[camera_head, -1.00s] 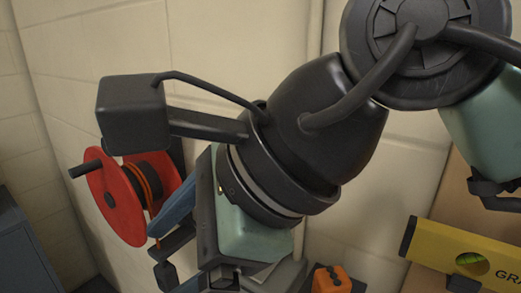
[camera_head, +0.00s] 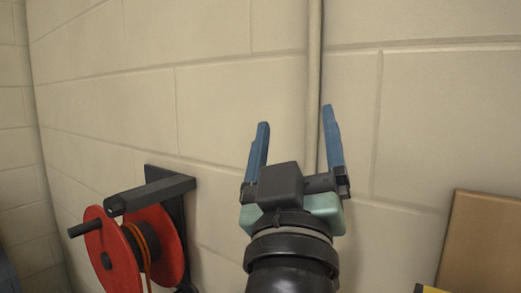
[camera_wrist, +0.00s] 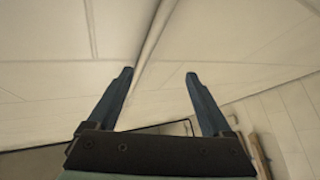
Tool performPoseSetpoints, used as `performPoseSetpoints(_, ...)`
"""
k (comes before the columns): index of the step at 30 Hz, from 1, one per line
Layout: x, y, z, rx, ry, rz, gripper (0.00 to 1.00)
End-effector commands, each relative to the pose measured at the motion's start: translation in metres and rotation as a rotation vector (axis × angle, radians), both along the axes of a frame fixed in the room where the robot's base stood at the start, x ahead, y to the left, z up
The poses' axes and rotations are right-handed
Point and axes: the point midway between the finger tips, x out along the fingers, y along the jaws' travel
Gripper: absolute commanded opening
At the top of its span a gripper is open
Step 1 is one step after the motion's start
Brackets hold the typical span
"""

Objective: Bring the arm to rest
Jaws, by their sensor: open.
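My gripper (camera_head: 297,130) is open, with its two blue fingers spread apart and pointing up in the head view. Nothing is between the fingers. Behind them is the pale block wall with a vertical pipe (camera_head: 314,60). In the wrist view my gripper (camera_wrist: 160,78) is also open and empty, with the pipe (camera_wrist: 155,35) running beyond the fingers.
A red cable reel (camera_head: 118,252) hangs on a dark wall bracket (camera_head: 160,192) at the lower left. A brown board (camera_head: 485,245) leans at the lower right, with a bit of a yellow object (camera_head: 430,289) beside it. The wall around my gripper is bare.

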Motion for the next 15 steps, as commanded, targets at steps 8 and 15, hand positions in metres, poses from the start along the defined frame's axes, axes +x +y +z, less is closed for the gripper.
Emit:
performPoseSetpoints(8, 0.025, 0.026, -0.150, 0.293, 0.462, 0.169, 0.84)
performPoseSetpoints(15, 0.010, 0.037, -0.139, 0.354, 0.443, 0.237, 0.84)
